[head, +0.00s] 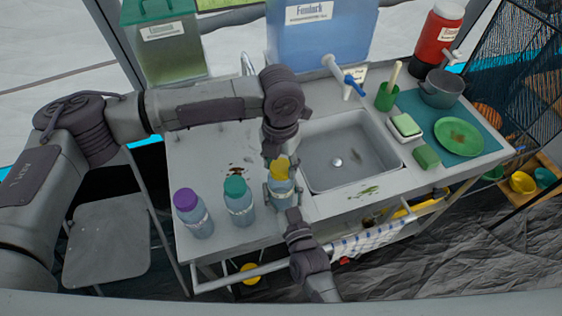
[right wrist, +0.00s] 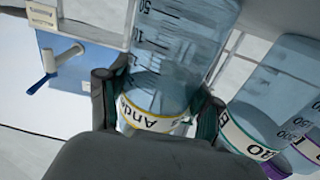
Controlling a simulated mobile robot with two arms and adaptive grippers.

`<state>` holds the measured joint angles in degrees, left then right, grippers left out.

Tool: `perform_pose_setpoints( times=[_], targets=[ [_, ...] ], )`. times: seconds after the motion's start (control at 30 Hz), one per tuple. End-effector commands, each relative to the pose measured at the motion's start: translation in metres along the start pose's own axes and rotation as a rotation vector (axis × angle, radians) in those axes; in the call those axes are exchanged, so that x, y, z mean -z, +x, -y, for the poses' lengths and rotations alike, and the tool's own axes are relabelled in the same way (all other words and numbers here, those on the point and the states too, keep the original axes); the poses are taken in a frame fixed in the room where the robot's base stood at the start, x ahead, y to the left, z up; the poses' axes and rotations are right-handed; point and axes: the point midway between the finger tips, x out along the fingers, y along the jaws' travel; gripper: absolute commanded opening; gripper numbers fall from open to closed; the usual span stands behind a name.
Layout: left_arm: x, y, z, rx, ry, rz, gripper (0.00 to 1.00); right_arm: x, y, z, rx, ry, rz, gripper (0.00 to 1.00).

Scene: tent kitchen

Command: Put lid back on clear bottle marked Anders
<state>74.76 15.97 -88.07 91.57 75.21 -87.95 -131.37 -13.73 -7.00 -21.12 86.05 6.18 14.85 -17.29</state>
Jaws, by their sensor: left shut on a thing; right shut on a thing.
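The clear bottle with the yellow-edged label (head: 282,191) stands upright near the counter's front edge, left of the sink. In the right wrist view its label (right wrist: 150,120) shows upside down and reads "Ande", the rest hidden. My right gripper (right wrist: 157,106) is shut around the bottle, a finger on each side; it also shows in the head view (head: 283,196). The yellow lid (head: 281,170) is at the bottle's top, in my left gripper (head: 279,156), which is shut on it from above. I cannot tell whether the lid is seated or just above the mouth.
A teal-lidded bottle (head: 239,201) and a purple-lidded bottle (head: 194,214) stand close on the left. The sink (head: 345,150) is to the right, with a sponge (head: 427,156) and green plate (head: 459,136) beyond. A blue water container (head: 320,38) stands behind.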

Motion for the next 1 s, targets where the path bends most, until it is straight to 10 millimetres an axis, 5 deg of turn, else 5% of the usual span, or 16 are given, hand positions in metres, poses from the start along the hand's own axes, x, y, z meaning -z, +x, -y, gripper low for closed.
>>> perform_pose_setpoints(
  times=[0.3, 0.73, 0.77, 0.87, 1.0],
  targets=[
    [-0.0007, 0.0, -0.0018, 0.001, 0.602, 0.0, 0.39, -0.0002, -0.0001, -0.0003, -0.001, 0.0, 0.001, 0.0],
    [-0.0011, -0.0001, -0.0021, 0.001, 0.702, 0.0, 0.39, -0.0004, -0.0002, -0.0004, -0.001, 0.001, 0.001, 0.0],
    [-0.0011, -0.0001, -0.0021, 0.0, 0.702, 0.0, 0.55, -0.0004, -0.0002, -0.0004, -0.001, 0.001, 0.001, 0.0],
    [-0.0011, -0.0001, -0.0021, 0.001, 0.701, 0.0, 0.71, -0.0004, -0.0002, -0.0004, -0.001, 0.0, 0.001, 0.0],
    [-0.001, 0.0, -0.0019, 0.001, 0.701, 0.0, 0.75, -0.0004, -0.0002, -0.0003, 0.0, 0.0, 0.001, 0.0]
  ],
)
